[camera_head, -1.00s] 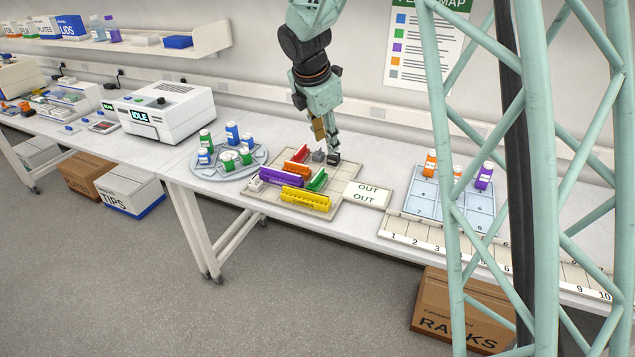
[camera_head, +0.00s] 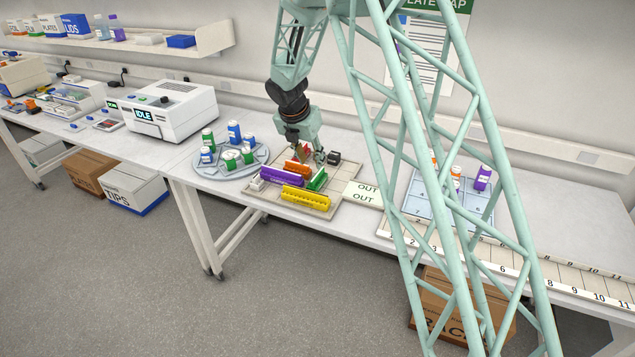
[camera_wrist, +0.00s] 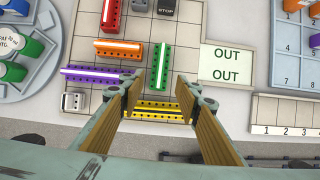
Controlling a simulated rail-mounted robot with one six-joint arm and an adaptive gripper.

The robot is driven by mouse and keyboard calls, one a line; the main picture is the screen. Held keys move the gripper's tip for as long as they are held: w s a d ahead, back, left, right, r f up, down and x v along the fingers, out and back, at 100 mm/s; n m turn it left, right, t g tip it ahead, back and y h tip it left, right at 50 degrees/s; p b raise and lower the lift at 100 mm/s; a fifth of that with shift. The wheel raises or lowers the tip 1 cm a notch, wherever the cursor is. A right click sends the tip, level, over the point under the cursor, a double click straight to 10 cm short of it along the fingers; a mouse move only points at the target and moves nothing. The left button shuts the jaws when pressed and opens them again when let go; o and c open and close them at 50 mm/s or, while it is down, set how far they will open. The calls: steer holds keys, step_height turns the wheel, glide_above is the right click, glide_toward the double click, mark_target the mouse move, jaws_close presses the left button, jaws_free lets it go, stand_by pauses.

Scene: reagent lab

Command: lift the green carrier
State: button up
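The green carrier (camera_head: 317,179) lies on the gridded board (camera_head: 345,187), near its right side. In the wrist view the green carrier (camera_wrist: 162,65) is a narrow holed bar with a white stripe, running up and down the picture. My gripper (camera_head: 316,157) hangs over the back part of the board. In the wrist view my gripper (camera_wrist: 158,84) is open and empty, its tan-padded fingers apart. The green carrier shows just beyond the fingertips, roughly in line with the gap. The yellow carrier (camera_wrist: 158,111) shows between the fingers. I cannot tell the height above the board.
An orange carrier (camera_wrist: 118,49), a purple carrier (camera_wrist: 92,76) and a red carrier (camera_wrist: 111,16) lie left of the green one. A dark STOP block (camera_wrist: 166,8) sits behind it. The OUT plate (camera_wrist: 226,63) is to the right. A round bottle tray (camera_head: 228,172) stands left of the board.

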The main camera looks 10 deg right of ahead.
mark_target(316, 176)
stand_by(0.4)
steer(key=shift+x, duration=4.35)
steer(key=shift+w+f, duration=0.1)
steer(key=shift+b+x, duration=0.35)
steer(key=shift+x, duration=2.1)
steer(key=shift+w+d, duration=0.1)
steer(key=shift+c, duration=0.4)
steer(key=c, duration=0.6)
